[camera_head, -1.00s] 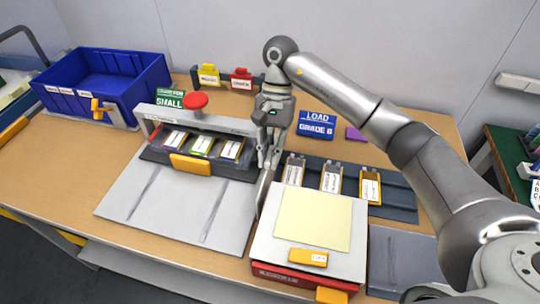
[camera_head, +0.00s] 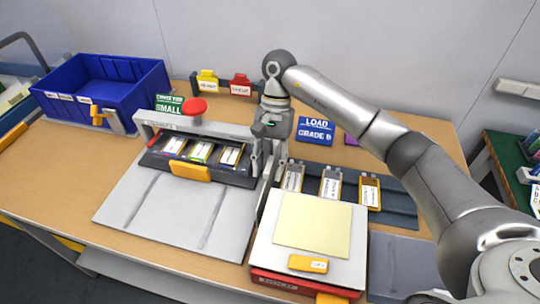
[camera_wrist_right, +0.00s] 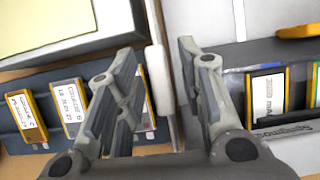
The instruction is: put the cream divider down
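The cream divider (camera_head: 312,224) is a flat square sheet lying on top of the white-topped box (camera_head: 358,250) with a red base. Part of it shows at the upper left of the right wrist view (camera_wrist_right: 45,22). My right gripper (camera_head: 263,172) is just beyond the box's back left corner, beside the divider and not touching it. In the right wrist view its two fingers (camera_wrist_right: 158,75) are apart, with a pale upright edge between or behind them. I see nothing held. My left gripper is not in view.
A dark tray with several pouch cells (camera_head: 330,185) lies behind the box. The press fixture (camera_head: 205,152) holding more cells stands left of my gripper, with a grey mat (camera_head: 165,215) in front. A blue bin (camera_head: 105,88) is at the back left.

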